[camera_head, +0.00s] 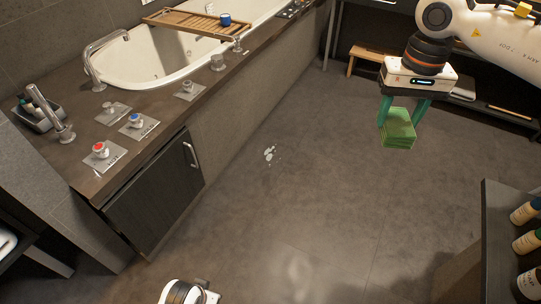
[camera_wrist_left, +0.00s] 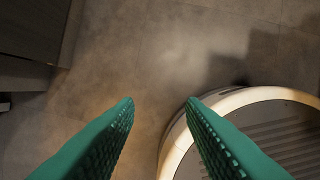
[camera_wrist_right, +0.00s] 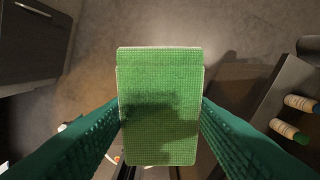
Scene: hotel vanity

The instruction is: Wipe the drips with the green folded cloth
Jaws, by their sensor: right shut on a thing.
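The green folded cloth (camera_head: 398,128) hangs between the fingers of my right gripper (camera_head: 402,106), which is shut on it, in the air at the upper right of the head view. In the right wrist view the cloth (camera_wrist_right: 160,105) is flat and squarely between both fingers. The drips (camera_head: 270,153) are small whitish wet spots on the grey floor, left of the cloth in the head view and apart from it. My left gripper (camera_wrist_left: 160,102) is open and empty above the floor; its fingers are hidden in the head view.
A dark vanity cabinet (camera_head: 155,195) with a bathtub (camera_head: 150,60) and taps stands at the left. A shelf with several bottles (camera_head: 527,242) is at the lower right. A wooden stool (camera_head: 366,54) stands at the back. The floor between is clear.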

